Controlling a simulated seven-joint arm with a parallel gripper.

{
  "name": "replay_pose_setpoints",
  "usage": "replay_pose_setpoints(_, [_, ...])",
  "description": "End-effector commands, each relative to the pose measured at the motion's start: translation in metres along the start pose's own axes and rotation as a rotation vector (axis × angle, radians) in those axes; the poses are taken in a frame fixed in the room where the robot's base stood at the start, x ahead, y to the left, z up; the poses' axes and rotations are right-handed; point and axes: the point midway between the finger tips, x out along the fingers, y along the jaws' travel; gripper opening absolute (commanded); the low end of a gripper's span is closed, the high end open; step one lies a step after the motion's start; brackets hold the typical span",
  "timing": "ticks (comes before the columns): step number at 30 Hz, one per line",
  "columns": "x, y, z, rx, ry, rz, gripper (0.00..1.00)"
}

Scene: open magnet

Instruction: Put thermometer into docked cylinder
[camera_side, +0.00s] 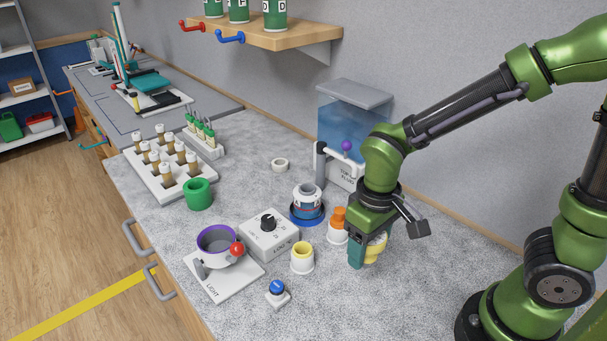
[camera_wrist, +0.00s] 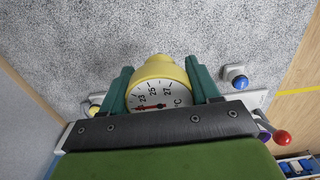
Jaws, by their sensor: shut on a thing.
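My gripper (camera_side: 366,256) is shut on the thermometer (camera_side: 376,248), a yellow round piece at the right of the side view. In the wrist view its white dial (camera_wrist: 152,97), marked in °C, sits between my two teal fingers. The held thermometer looks just above or at the counter; the exact gap cannot be told. A white and dark-banded cylinder (camera_side: 307,196) stands upright in a blue round dock (camera_side: 307,218), to the left of my gripper and farther back. Its opening is hard to make out.
An orange-topped white holder (camera_side: 338,229) is close beside my gripper, and a yellow-topped holder (camera_side: 302,259) is left of it. A grey knob box (camera_side: 269,235), a purple-rimmed pot (camera_side: 218,245) and a blue button (camera_side: 277,291) stand farther left. A clear blue tank (camera_side: 350,130) is behind.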

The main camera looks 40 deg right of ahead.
Motion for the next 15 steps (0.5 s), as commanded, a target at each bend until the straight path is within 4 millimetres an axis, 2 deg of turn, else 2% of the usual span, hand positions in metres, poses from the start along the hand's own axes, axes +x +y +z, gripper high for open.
replay_pose_setpoints(4, [-0.002, 0.007, 0.017, 0.002, 0.001, -0.001, 0.26])
replay_pose_setpoints(8, [0.000, 0.019, 0.017, 0.049, -0.009, 0.002, 0.26])
replay_pose_setpoints(15, [-0.019, 0.064, -0.050, 0.098, -0.001, 0.002, 0.26])
